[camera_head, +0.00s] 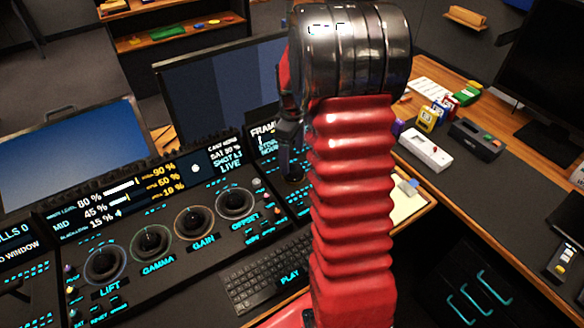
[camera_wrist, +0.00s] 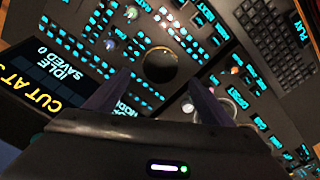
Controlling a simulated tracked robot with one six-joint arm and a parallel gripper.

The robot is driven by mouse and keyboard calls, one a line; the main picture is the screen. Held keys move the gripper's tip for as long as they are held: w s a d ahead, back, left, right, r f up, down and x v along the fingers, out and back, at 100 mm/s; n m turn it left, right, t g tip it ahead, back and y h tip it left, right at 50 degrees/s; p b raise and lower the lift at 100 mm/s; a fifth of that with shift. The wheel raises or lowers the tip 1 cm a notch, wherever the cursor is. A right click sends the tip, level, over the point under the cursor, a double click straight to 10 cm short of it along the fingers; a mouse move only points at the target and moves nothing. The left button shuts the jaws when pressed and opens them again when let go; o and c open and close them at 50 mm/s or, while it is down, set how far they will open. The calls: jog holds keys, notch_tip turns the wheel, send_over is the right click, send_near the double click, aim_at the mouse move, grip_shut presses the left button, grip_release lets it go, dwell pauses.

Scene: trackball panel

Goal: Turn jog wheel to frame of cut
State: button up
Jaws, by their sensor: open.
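A round dark wheel (camera_wrist: 160,64), which looks like the jog wheel, sits in the panel among rows of cyan-lit keys in the wrist view. My gripper (camera_wrist: 160,78) is open, with its two dark fingers on either side of the wheel's lower part in the picture. I cannot tell whether they touch it. A small display (camera_wrist: 45,75) at the left reads "IDLE", "SAVED 0" and "CUT AT S", then is cut off. In the head view a display (camera_head: 262,138) begins "FRAM", and my red arm hides the rest. The arm also largely hides the gripper there.
The grading panel (camera_head: 130,215) with several round dials lies to the left in the head view. A keyboard (camera_head: 262,272) lies in front of it. Monitors (camera_head: 225,85) stand behind. A side desk (camera_head: 480,175) with small boxes is at the right.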

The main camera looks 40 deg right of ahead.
aim_at(292, 171)
notch_tip(292, 171, down, 6)
jog(key=shift+f, duration=0.1)
jog(key=shift+c, duration=0.3)
jog(key=c, duration=0.9)
jog(key=shift+a, duration=0.15)
jog(key=shift+c, duration=0.4)
jog(key=shift+m, duration=0.3)
